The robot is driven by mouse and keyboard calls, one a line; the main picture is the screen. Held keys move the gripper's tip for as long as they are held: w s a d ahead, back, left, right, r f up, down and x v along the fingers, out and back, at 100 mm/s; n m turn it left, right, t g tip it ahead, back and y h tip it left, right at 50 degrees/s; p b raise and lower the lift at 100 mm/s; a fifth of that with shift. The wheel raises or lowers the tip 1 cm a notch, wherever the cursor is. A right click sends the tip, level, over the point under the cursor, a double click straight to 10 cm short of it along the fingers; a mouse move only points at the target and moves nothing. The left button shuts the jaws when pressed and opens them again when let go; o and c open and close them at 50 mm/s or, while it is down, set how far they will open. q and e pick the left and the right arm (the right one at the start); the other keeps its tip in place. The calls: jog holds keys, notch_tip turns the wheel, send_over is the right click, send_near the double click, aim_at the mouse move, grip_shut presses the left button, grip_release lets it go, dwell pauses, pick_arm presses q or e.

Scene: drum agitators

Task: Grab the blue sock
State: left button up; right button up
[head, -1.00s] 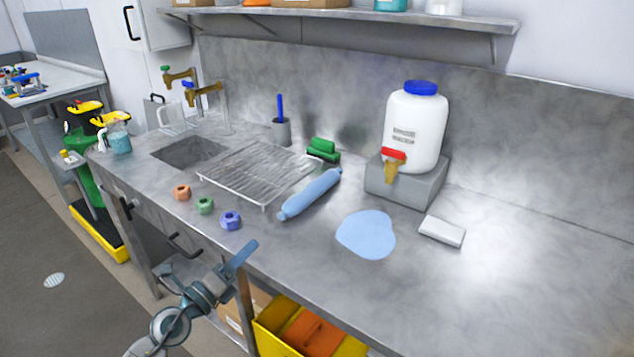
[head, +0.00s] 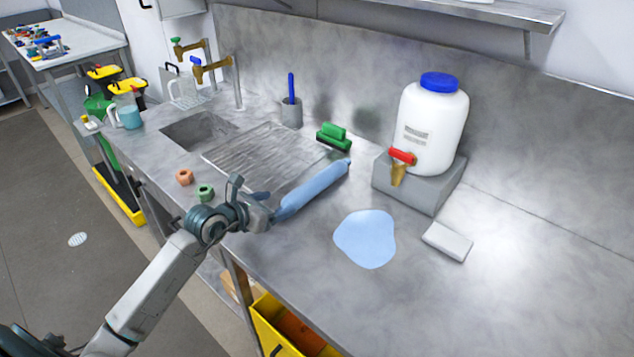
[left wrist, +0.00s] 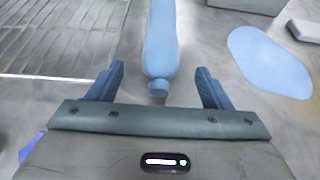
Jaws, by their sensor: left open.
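The blue sock (head: 316,188), a long light-blue cylinder with narrow ends, lies on the steel counter between the drainer and the pale blue puddle. My left gripper (head: 262,206) is over the counter's front part, at the sock's near end. In the left wrist view, the sock (left wrist: 160,40) runs away from me, its near end between the two open blue fingers of my left gripper (left wrist: 160,79). Gaps show on both sides, so the fingers are not closed on it. My right gripper is not in view.
The light blue puddle (head: 365,239) and a white block (head: 447,241) lie right of the sock. A white drum (head: 432,125) stands on a grey block (head: 418,183) behind. A green brush (head: 333,136), the drainer (head: 258,152), an orange nut (head: 184,177) and a green nut (head: 205,192) are nearby.

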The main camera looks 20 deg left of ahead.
aim_at(293, 199)
pick_arm(q)
jog(key=p+x, duration=0.1)
jog(key=x, duration=0.6)
jog(key=shift+w+d, duration=0.1)
jog(key=shift+w, duration=0.05)
jog(key=shift+c, duration=0.2)
jog(key=c, duration=1.1)
